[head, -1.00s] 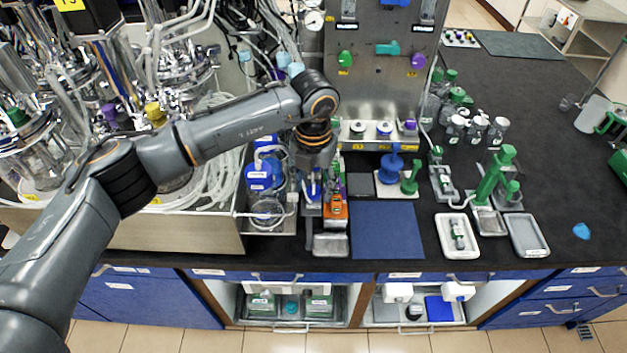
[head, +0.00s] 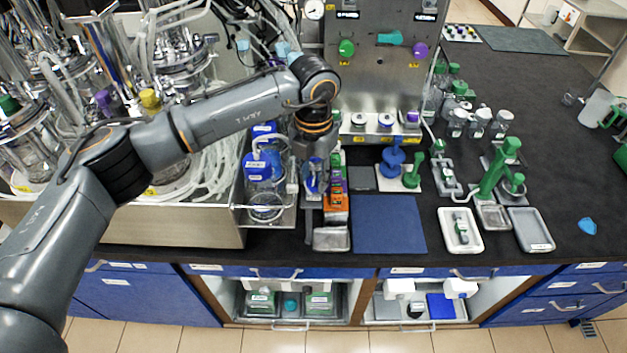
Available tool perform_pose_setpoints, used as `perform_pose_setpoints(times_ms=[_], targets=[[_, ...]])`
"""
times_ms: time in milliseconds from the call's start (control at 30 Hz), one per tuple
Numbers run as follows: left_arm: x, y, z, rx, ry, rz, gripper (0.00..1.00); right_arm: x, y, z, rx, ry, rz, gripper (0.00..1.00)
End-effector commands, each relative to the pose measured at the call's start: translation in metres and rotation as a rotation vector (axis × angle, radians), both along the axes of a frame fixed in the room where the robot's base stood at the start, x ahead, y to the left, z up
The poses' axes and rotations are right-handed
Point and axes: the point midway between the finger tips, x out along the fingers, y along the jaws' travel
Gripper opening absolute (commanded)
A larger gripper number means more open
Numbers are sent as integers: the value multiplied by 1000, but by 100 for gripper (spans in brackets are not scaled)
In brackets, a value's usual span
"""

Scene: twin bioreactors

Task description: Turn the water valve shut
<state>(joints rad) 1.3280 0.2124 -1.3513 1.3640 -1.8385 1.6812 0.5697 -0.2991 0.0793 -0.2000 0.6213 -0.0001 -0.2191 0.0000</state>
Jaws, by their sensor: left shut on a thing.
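My left gripper (head: 314,188) points down beside the panel's lower left edge, low over the bench. It is shut on a small blue part, mostly hidden by the fingers; I cannot tell what it belongs to. No label for a water valve can be read. A teal lever handle (head: 390,38) sits level on the upright steel panel (head: 375,85). A green knob (head: 346,48) is to its left and a purple knob (head: 420,49) to its right. My left gripper is well below and left of these. My right gripper is not in view.
Blue-capped bottles (head: 257,166) stand left of the gripper. A dark blue mat (head: 388,224) is clear. Glass bioreactor vessels and tubing crowd the left.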

Motion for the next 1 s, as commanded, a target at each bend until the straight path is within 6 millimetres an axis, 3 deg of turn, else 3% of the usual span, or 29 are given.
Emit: perform_pose_setpoints(times_ms=[33, 400, 1000], targets=[[1, 0, -7, 0, -4, -36, 0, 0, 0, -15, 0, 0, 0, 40], [1, 0, -7, 1, -4, -378, 0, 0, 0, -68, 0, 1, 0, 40], [1, 0, -3, 1, -1, -948, 0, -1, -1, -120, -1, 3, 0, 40]])
